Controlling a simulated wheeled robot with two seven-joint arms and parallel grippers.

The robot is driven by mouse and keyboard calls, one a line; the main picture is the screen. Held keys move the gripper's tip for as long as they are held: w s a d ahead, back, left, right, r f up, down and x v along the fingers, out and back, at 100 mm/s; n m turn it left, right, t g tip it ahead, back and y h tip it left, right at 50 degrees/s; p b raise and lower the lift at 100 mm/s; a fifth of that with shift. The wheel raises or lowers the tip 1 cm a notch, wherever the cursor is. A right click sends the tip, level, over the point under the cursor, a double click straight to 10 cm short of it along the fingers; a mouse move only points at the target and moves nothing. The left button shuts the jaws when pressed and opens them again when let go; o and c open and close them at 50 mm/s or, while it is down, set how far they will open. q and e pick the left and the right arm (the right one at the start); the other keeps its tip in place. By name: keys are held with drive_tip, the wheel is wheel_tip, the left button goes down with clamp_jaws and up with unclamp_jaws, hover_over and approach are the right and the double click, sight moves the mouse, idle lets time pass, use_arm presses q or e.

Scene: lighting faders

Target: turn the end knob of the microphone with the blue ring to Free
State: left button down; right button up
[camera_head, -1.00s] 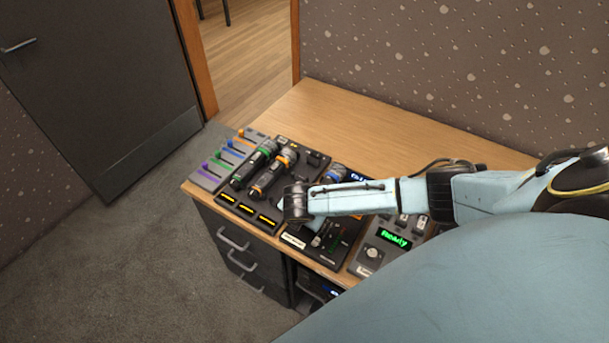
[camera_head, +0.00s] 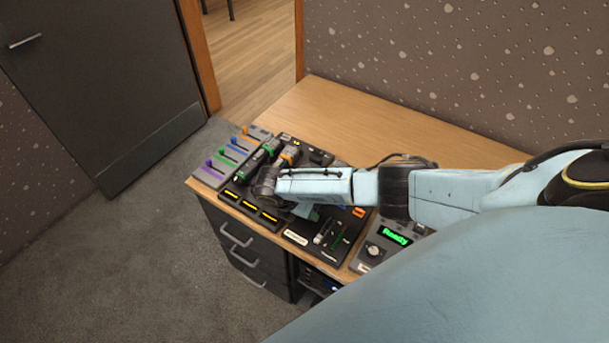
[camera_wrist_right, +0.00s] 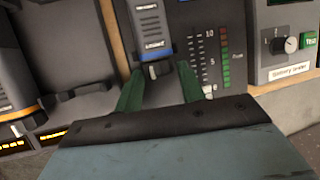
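In the head view my right gripper (camera_head: 305,211) shows only partly below my arm, which hides this microphone. The knob's setting words are not readable. My left gripper is not in view.
A microphone with an orange ring (camera_head: 289,157) and one with a green ring (camera_head: 269,146) lie to the left. Colored faders (camera_head: 226,160) are at the desk's left end. The desk (camera_head: 345,115) is bare behind.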

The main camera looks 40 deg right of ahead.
drive_tip(key=p+v, duration=0.2)
drive_tip(key=v, duration=1.1)
drive_tip(key=shift+r, duration=0.2)
drive_tip(key=shift+a+f, duration=0.1)
drive_tip(key=shift+a, duration=0.05)
